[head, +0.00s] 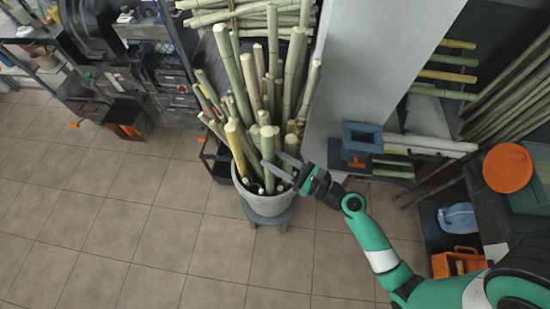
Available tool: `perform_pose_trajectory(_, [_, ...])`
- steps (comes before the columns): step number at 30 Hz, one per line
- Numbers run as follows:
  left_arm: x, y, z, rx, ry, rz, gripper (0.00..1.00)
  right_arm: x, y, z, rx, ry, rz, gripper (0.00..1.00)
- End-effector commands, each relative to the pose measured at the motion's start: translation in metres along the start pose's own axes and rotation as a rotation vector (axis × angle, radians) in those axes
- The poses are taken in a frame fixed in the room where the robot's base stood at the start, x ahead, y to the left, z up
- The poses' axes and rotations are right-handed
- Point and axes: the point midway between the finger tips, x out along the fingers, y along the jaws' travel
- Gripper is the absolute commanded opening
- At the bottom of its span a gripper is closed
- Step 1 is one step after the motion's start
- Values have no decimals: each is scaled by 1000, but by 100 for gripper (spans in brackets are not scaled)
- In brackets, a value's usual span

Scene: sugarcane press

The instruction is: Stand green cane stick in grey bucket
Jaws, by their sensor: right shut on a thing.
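The grey bucket (262,204) stands on a low stool in the middle of the head view, packed with several cane sticks. My right gripper (277,163) reaches in from the right at the bucket's right front rim. It is shut on a green cane stick (268,148), which stands nearly upright among the other canes. The stick's lower end is hidden by the bucket wall and neighbouring sticks, so I cannot tell whether it touches the bottom. My left gripper is not in view.
Tall canes crowd the bucket behind the held stick. A grey-blue block-shaped container (361,141) is to the right. An orange lid (508,167) and an orange crate (458,262) are at far right. The tiled floor (150,230) is clear at front left.

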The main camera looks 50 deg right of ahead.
Motion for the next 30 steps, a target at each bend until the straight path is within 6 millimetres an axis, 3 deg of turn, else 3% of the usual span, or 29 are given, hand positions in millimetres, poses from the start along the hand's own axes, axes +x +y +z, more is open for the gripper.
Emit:
perform_pose_trajectory(12, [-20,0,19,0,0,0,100,0,0,-30,0,-3,-1,0])
perform_pose_trajectory(28, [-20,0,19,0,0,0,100,0,0,-30,0,-3,0,0])
perform_pose_trajectory(29, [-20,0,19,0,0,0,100,0,0,-30,0,-3,0,45])
perform_pose_trajectory(30, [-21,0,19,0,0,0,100,0,0,-30,0,-3,0,52])
